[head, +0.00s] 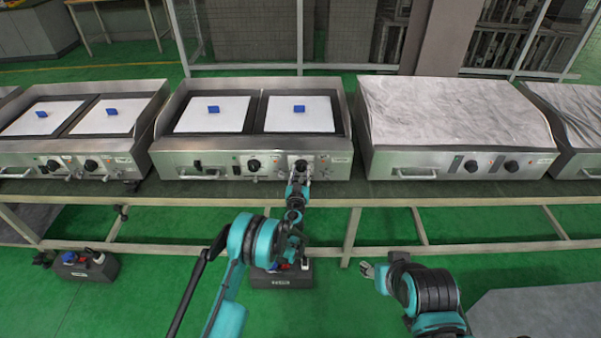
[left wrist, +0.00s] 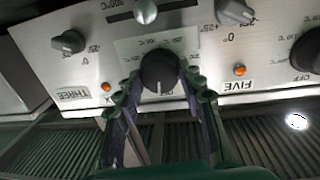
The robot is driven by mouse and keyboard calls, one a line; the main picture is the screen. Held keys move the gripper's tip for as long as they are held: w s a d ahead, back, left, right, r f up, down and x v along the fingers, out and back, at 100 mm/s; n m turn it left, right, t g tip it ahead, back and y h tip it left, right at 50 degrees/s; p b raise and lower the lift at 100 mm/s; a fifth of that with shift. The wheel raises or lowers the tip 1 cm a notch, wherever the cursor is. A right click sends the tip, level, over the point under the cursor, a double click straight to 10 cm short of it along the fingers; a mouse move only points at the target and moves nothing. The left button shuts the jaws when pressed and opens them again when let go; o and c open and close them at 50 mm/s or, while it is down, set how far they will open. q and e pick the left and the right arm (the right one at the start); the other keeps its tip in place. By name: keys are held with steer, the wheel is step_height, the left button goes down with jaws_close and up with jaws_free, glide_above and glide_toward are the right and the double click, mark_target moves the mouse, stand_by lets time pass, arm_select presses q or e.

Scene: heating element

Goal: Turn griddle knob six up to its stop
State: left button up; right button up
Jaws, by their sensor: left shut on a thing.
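The middle griddle (head: 225,165) has a steel front panel with a left black knob (head: 254,165) and a right black knob (head: 301,165). My left gripper (head: 299,180) is at the right knob. In the left wrist view, the fingers of my left gripper (left wrist: 160,88) are on both sides of a large round black knob (left wrist: 158,70) and shut on it. A white line shows on the knob's face. The panel looks upside down there, with labels THREE and FIVE; no label six is readable. My right gripper (head: 373,272) hangs away from the bench; its opening is unclear.
Another griddle (head: 75,160) stands left and a foil-covered one (head: 460,165) right. Dark boxes (head: 85,266) sit on the green floor. The front floor is partly open.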

arm_select(q)
steer(key=m, duration=0.5)
steer(key=m+y, duration=0.1)
steer(key=m, duration=0.4)
steer(key=shift+r+g, duration=0.1)
steer(key=shift+g, duration=0.2)
steer(key=m, duration=0.5)
steer(key=shift+d+y, duration=0.15)
steer(key=shift+y, duration=0.15)
steer(key=m, duration=0.4)
steer(key=shift+y, duration=0.3)
steer(key=m, duration=0.4)
steer(key=shift+d+m+y, duration=0.1)
steer(key=shift+m+y, duration=0.2)
steer(key=shift+m, duration=0.1)
steer(key=m, duration=0.5)
steer(key=m+t, duration=0.1)
steer(key=m, duration=0.3)
steer(key=shift+m, duration=0.3)
steer(key=m, duration=0.5)
